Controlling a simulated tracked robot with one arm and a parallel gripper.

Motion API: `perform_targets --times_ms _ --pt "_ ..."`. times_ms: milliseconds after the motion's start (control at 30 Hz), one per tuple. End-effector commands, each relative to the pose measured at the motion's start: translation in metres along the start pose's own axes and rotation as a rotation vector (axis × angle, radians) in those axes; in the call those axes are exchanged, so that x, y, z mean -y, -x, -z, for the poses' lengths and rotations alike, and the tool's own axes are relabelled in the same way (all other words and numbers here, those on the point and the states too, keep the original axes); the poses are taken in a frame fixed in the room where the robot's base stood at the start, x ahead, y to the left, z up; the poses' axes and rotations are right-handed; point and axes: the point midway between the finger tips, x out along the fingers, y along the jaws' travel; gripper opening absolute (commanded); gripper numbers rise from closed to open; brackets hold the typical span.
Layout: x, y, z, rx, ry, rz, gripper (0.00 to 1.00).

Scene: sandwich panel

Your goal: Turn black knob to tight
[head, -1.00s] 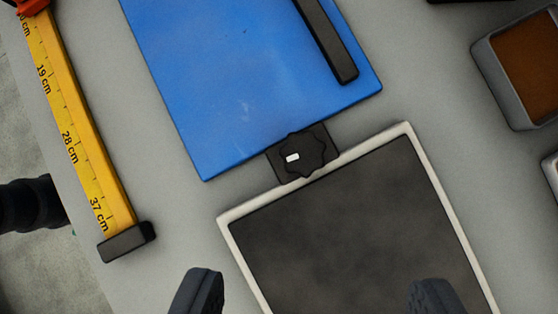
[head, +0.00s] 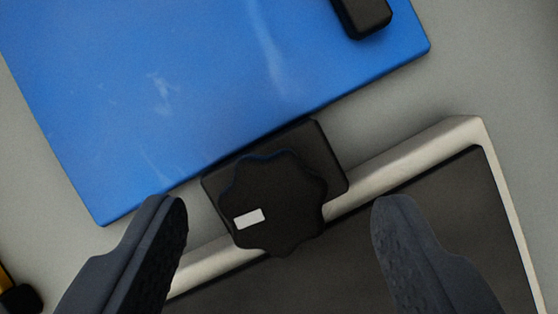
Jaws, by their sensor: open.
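The black knob (head: 285,205) has a lobed rim and a small white mark (head: 249,218) on its left side. It sits on a black square base (head: 325,165) between a blue panel (head: 220,80) and a dark panel with a pale frame (head: 410,175). My gripper (head: 280,222) is open, with one finger on each side of the knob in the picture. Both fingers appear apart from it, with a wider gap on the right. I cannot tell how far the fingertips are above the knob. No written label for tight is visible.
A black bar handle (head: 363,15) lies on the blue panel at the top. A dark and yellow end piece (head: 18,298) shows at the lower left edge.

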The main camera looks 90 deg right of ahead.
Motion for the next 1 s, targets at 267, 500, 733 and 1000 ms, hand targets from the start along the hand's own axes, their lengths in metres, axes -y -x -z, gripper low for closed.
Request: perform_targets --times_ms 267,500,733,1000 --pt "-0.0005 -0.0110 0.0000 0.001 0.000 -0.003 0.57" --pt "-0.0006 -0.0105 -0.0002 0.001 0.000 -0.003 0.41" --pt "-0.0007 -0.0084 -0.0034 0.000 0.000 -0.005 0.13" --pt "-0.0014 -0.0073 -0.0016 0.000 -0.035 -0.023 0.13"
